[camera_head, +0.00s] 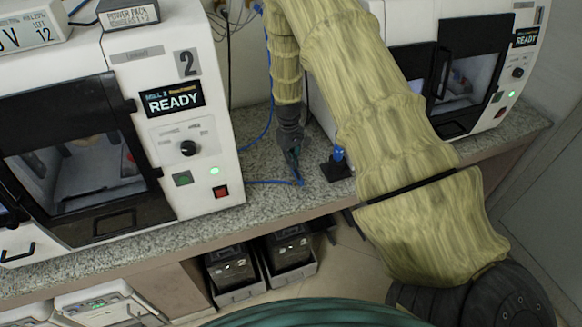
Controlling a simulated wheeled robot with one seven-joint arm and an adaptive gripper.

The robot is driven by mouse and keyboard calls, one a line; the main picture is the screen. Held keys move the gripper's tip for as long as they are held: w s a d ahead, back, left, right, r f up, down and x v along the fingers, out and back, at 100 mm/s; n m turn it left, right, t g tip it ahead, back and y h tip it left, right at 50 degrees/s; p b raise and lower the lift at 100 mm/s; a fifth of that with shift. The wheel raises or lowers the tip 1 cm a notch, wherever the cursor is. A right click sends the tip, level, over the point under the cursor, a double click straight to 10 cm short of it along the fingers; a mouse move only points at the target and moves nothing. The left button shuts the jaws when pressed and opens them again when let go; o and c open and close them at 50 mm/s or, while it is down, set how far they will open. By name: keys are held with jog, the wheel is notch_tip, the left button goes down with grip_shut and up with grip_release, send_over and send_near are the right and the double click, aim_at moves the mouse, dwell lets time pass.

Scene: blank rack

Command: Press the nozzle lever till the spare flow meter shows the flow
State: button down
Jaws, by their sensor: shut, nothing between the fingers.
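My gripper (294,165) hangs fingers-down over the grey speckled counter, between the mill marked 2 and the mill at the right. Its dark fingers look shut with nothing held. A slim blue part (300,178) shows right at the fingertips, with a blue hose (268,182) running to it from the left; it may be the nozzle, but its lever cannot be made out. Whether the fingers touch it cannot be told. A blue piece (338,154) stands on a black base (336,170) just right of my gripper. I cannot identify a spare flow meter or any reading.
The left mill (170,110) shows READY, with a knob and buttons on its front. The right mill (470,70) stands behind my arm. Two dark bins (234,270) sit below the counter (180,240). Bare counter lies in front of my gripper.

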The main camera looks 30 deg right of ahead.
jog(key=shift+w+r, duration=0.2)
jog(key=shift+w, duration=0.55)
jog(key=shift+w+r, duration=0.2)
jog(key=shift+w, duration=0.55)
jog(key=shift+r, duration=0.2)
notch_tip(320, 180, up, 12)
jog(key=w, duration=0.1)
jog(key=shift+f, duration=0.2)
